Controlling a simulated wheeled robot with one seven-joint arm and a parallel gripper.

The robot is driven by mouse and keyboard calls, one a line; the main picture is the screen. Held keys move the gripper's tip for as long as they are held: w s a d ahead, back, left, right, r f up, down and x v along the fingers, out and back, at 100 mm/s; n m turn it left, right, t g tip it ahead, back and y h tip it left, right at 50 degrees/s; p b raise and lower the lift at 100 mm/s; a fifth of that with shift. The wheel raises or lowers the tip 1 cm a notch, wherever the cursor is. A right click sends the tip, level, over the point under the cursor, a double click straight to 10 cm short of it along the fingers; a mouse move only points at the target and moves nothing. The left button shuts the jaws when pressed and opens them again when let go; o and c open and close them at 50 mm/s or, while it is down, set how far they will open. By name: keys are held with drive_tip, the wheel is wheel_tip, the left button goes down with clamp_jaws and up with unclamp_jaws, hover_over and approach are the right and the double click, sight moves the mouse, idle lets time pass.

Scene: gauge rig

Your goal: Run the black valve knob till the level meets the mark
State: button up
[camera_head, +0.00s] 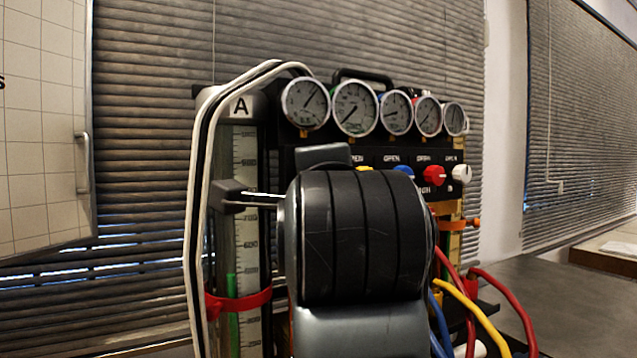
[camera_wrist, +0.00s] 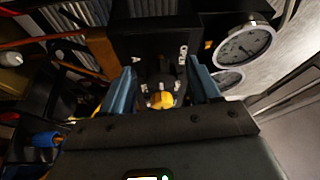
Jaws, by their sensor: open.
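The black valve knob does not show clearly. In the head view my arm covers the left part of the knob row. In the wrist view my gripper (camera_wrist: 161,68) is open, its two blue fingers either side of a dark shape and a small yellow piece (camera_wrist: 162,100). I cannot tell whether the dark shape is the black knob, or whether the fingers touch it. Under the plate marked A (camera_head: 240,107) stands a scaled level tube (camera_head: 246,190). A green column (camera_head: 232,290) shows there, its top above a red band (camera_head: 255,299), which may be the mark.
Several round gauges (camera_head: 355,108) line the rig's top. Blue (camera_head: 404,172), red (camera_head: 433,176) and white (camera_head: 461,174) knobs sit right of my arm. Colored hoses (camera_head: 470,308) hang lower right. Pale tubes (camera_head: 203,200) run down the left side. Grey tabletop (camera_head: 560,300) is bare at right.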

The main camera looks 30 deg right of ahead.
drive_tip(key=b+v, duration=0.7)
drive_tip(key=b, duration=0.4)
drive_tip(key=shift+s+a+f, duration=0.2)
drive_tip(key=shift+s, duration=0.05)
drive_tip(key=shift+s+r, duration=0.1)
drive_tip(key=shift+r, duration=0.05)
idle(0.5)
